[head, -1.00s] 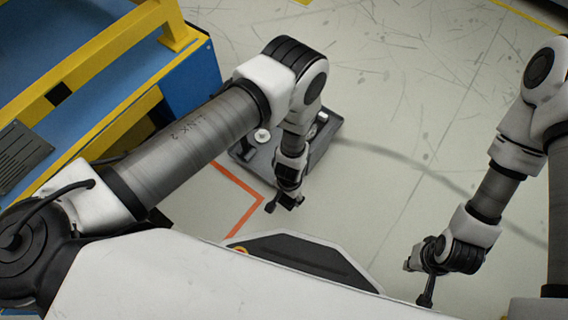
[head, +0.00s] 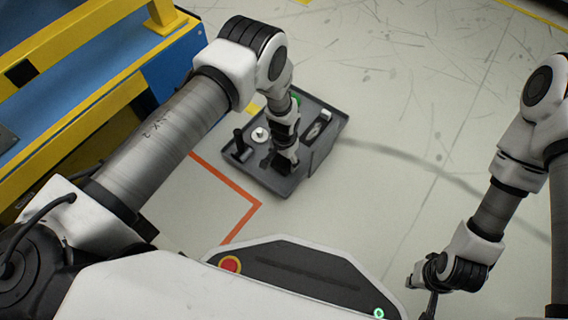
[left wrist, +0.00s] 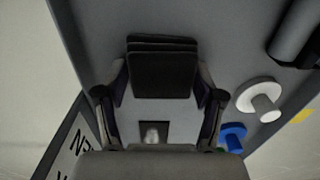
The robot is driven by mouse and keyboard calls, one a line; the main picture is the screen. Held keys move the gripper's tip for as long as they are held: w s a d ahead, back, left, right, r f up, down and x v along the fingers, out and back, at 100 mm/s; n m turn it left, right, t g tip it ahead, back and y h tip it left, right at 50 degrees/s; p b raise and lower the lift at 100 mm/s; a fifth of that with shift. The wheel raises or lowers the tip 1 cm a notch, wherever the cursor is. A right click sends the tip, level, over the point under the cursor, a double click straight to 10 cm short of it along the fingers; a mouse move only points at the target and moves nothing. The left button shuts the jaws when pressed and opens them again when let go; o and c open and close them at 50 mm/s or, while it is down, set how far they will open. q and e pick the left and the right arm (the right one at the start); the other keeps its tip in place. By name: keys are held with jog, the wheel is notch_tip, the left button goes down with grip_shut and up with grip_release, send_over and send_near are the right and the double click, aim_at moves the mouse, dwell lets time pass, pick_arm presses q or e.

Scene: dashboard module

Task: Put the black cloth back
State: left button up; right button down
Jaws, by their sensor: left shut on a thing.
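The black cloth (left wrist: 163,70) is a small folded dark pad with layered edges in the left wrist view. My left gripper (left wrist: 160,100) is shut on it, one finger on each side. In the head view my left gripper (head: 284,166) points down inside the dark grey tray (head: 240,176), near its front wall. Whether the cloth touches the tray floor I cannot tell. My right gripper (head: 430,303) hangs at the lower right, away from the tray, and its fingers are too hidden to read.
The tray also holds a white round knob (head: 260,135), a black upright part (head: 240,143) and a pale item (head: 326,115). A blue knob (left wrist: 233,137) shows in the left wrist view. A blue and yellow bench (head: 150,75) stands at left. Floor to the right is clear.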

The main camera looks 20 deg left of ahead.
aim_at(284, 159)
pick_arm(q)
jog(key=shift+r, duration=0.2)
jog(key=shift+f, duration=0.2)
jog(key=o, duration=1.3)
notch_tip(284, 159, up, 12)
jog(key=r+p, duration=0.1)
jog(key=p, duration=0.6)
jog(key=s+a+f+n, duration=0.1)
jog(key=s+a, duration=0.3)
jog(key=s, duration=0.3)
jog(key=s+a+f+n, duration=0.1)
jog(key=s+a, duration=0.3)
jog(key=s, duration=0.2)
jog(key=s+a+r+n, duration=0.1)
jog(key=s+r, duration=0.1)
jog(key=s, duration=0.5)
jog(key=s+a+r+n, duration=0.1)
jog(key=s+r, duration=0.2)
jog(key=s, duration=0.4)
jog(key=shift+s, duration=0.4)
